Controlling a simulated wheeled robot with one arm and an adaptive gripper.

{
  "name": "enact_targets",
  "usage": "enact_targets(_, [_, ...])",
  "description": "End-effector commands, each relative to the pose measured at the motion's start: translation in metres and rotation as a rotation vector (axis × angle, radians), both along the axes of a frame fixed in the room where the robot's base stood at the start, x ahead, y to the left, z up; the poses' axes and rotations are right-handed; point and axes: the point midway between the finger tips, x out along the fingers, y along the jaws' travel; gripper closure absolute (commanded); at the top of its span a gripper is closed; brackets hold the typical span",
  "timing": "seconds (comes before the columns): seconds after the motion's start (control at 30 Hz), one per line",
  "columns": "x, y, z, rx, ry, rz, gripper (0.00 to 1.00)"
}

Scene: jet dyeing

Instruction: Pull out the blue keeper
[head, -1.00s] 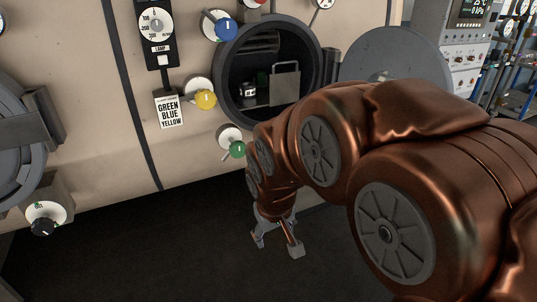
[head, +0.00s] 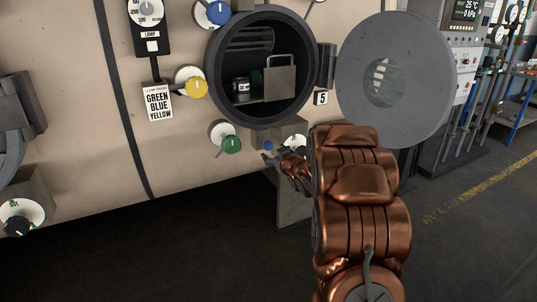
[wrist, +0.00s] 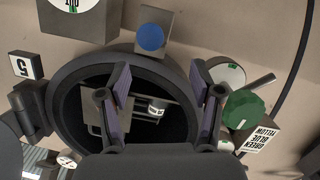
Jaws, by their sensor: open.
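The blue keeper is a small round blue piece (wrist: 151,37) on a grey block at the rim of the round hatch, seen face-on in the wrist view. In the head view it is a small blue spot (head: 268,146) just under the hatch. My gripper (wrist: 160,82) is open and empty. Its two fingers are spread in front of the hatch opening, with the keeper beyond their tips in the picture and not between them. In the head view my gripper (head: 272,158) is small and partly hidden by my arm, close to the keeper.
The round hatch (head: 213,75) is open, its grey door (head: 432,95) swung right. Inside are a dark jar (head: 241,90) and a metal plate with a handle (head: 280,84).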

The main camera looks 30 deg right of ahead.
Motion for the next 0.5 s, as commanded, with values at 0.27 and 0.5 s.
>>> enact_targets(0.27, [0.01,-0.022,-0.02,-0.008,-0.165,0.071,0.35])
enact_targets(0.5, [0.015,-0.023,-0.017,-0.012,-0.195,0.084,0.35])
